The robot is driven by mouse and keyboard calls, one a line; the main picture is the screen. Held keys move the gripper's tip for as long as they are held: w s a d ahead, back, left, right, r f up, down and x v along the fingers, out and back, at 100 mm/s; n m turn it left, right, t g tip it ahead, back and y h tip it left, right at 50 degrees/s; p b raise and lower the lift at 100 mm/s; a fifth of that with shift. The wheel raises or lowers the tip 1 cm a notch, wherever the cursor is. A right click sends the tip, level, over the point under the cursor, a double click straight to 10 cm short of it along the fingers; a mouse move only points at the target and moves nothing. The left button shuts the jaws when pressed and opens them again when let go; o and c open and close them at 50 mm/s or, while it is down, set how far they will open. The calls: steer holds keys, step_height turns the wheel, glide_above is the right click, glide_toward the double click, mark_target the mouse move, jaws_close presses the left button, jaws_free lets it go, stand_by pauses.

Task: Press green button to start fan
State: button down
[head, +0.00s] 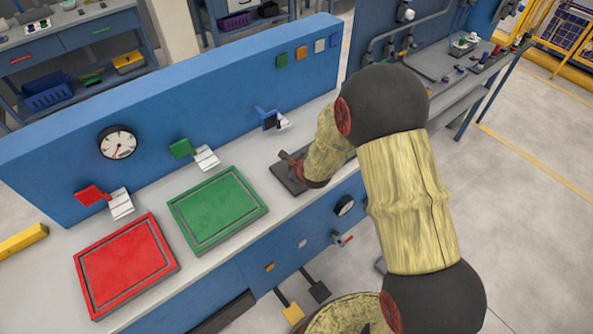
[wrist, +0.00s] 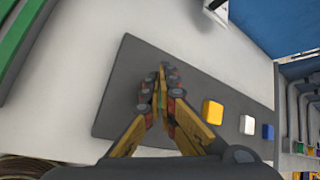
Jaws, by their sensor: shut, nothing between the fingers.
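In the wrist view, my gripper (wrist: 162,82) is shut and empty, its fingertips over a dark grey plate (wrist: 125,75) on the pale bench. A row of raised buttons sits on that plate: yellow (wrist: 212,112), white (wrist: 247,124) and blue (wrist: 268,131). A small bit of green shows between my fingers; whether it is the green button I cannot tell. In the head view, my gripper (head: 291,163) is low over the grey plate (head: 287,182), and my arm hides most of the plate. No fan is clearly identifiable.
A blue back wall carries a green square (head: 282,61) beside yellow, white and blue ones, and a dial gauge (head: 118,143). A green tray (head: 218,208) and a red tray (head: 125,263) lie to the left. A blue bracket (head: 268,118) stands behind my gripper.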

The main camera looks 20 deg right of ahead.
stand_by(0.4)
steer(key=shift+f+b, duration=0.3)
steer(key=shift+f, duration=0.35)
stand_by(0.5)
steer(key=shift+r, duration=0.1)
steer(key=shift+r+p, duration=0.4)
steer(key=shift+r, duration=0.2)
steer(key=shift+r+p, duration=2.3)
steer(key=shift+r, duration=0.75)
